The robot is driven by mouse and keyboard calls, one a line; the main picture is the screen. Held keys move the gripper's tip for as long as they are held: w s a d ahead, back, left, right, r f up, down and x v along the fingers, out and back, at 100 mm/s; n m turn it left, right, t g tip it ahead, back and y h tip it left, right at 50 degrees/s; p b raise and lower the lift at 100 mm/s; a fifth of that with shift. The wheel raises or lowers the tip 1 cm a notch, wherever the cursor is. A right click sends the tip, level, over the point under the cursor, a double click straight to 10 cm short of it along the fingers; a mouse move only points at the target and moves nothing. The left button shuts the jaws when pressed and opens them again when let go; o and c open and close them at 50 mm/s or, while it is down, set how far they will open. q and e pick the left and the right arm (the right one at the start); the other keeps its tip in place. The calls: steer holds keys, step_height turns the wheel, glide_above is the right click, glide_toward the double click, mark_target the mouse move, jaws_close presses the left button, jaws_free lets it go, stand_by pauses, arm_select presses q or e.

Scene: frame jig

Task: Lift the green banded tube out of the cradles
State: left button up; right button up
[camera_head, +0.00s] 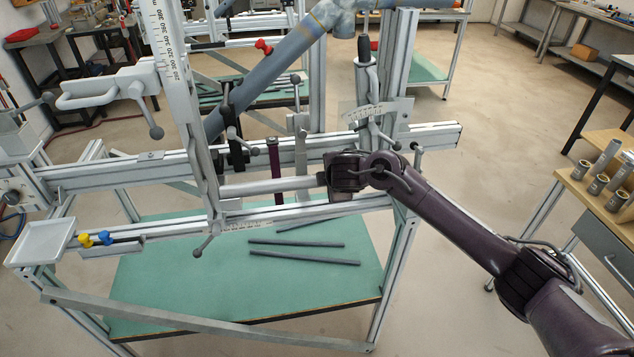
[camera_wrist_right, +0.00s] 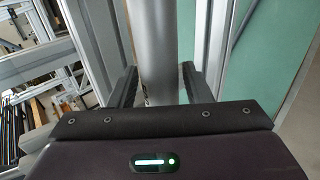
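A pale silver tube (camera_head: 265,186) lies level across the jig, its left end near an upright post. No green band shows on its visible part, so I cannot confirm it is the named tube. My right gripper (camera_head: 330,180) is at the tube's right part and hides that stretch. In the right wrist view the tube (camera_wrist_right: 153,45) runs between the two dark fingers, with narrow gaps beside it; the gripper looks open around it. The cradles cannot be made out clearly. My left gripper is not in view.
A thick blue-grey tube (camera_head: 290,62) slants above the jig. The upright post (camera_head: 192,120) and clamp handles stand close by. Metal rails (camera_head: 110,172) run behind. Dark rods (camera_head: 305,258) lie on the green lower shelf (camera_head: 200,290). A white tray (camera_head: 40,243) is at left.

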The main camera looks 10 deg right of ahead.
mark_target(301, 186)
steer(key=c, duration=0.7)
steer(key=shift+r+p, duration=1.1)
steer(key=shift+r, duration=0.15)
steer(key=shift+c, duration=0.2)
steer(key=s+p, duration=0.2)
steer(key=s, duration=0.1)
steer(key=shift+s, duration=0.35)
steer(key=shift+a+b, duration=0.4)
steer(key=shift+a, duration=3.55)
